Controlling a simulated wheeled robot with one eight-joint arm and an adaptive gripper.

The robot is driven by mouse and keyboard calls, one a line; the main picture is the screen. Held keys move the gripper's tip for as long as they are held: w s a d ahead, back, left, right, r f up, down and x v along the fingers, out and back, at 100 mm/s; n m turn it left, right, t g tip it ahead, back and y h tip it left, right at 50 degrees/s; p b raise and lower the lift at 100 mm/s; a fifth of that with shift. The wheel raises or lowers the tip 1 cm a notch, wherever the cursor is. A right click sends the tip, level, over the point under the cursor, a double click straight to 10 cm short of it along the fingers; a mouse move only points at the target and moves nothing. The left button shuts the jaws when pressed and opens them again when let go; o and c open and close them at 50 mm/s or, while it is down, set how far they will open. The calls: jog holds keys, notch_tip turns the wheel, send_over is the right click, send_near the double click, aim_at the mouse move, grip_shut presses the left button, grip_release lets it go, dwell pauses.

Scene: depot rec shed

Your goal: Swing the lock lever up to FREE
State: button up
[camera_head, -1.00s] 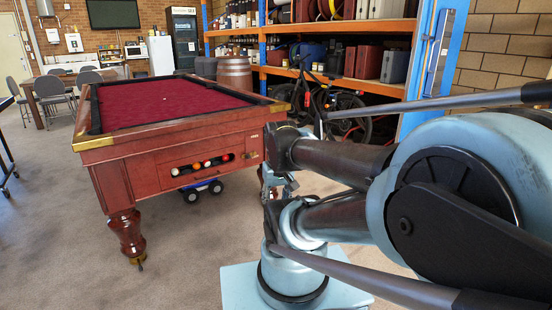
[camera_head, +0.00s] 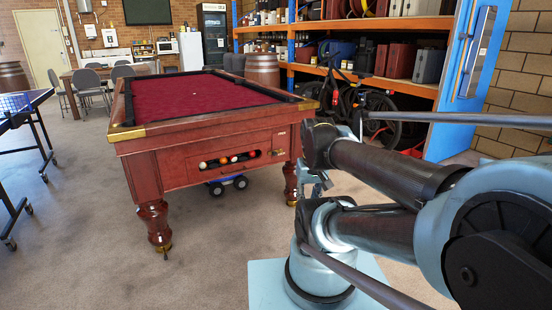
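I cannot make out the lock lever or any FREE marking in this view. My folded arm fills the right side of the picture. Small grey-blue parts below its dark near joint look like my gripper (camera_head: 316,184), beside the right front leg of the pool table. They are too small and overlapped by the arm to show whether the fingers are open or shut, and nothing held can be made out.
The red pool table (camera_head: 160,142) stands ahead, with balls (camera_head: 228,160) in its end slot. A table-tennis table (camera_head: 20,103) is at left. Shelving (camera_head: 345,74), a bicycle (camera_head: 372,105) and a blue-framed door (camera_head: 468,75) are behind. Carpet (camera_head: 90,235) at front left is clear.

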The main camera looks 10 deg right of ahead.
jog(key=shift+s+r, duration=0.15)
jog(key=shift+r, duration=0.05)
grip_shut()
jog(key=w+a+r+m+t+y, duration=0.15)
jog(key=w+m, duration=0.25)
jog(key=w, duration=0.7)
jog(key=w+a+r+m+t+y, duration=0.1)
jog(key=w+r+m, duration=0.2)
jog(key=w, duration=0.9)
jog(key=w+a+r+m+t+y, duration=0.1)
jog(key=w+a+r+m, duration=0.2)
jog(key=w, duration=0.8)
jog(key=w+d+f+m+t+y, duration=0.1)
jog(key=w+f+m, duration=0.3)
jog(key=w, duration=0.7)
jog(key=w+d+f+m+t+y, duration=0.15)
jog(key=w+f+m, duration=0.3)
jog(key=w, duration=0.55)
jog(key=w+d+f+m+t, duration=0.2)
jog(key=w+f+m, duration=0.4)
jog(key=f, duration=0.7)
jog(key=w+d+f+m+t, duration=0.2)
jog(key=w+d+f+m, duration=0.3)
jog(key=w+f, duration=0.6)
jog(key=shift+f+m+t, duration=0.4)
jog(key=shift+f+m, duration=0.65)
jog(key=shift+f, duration=0.25)
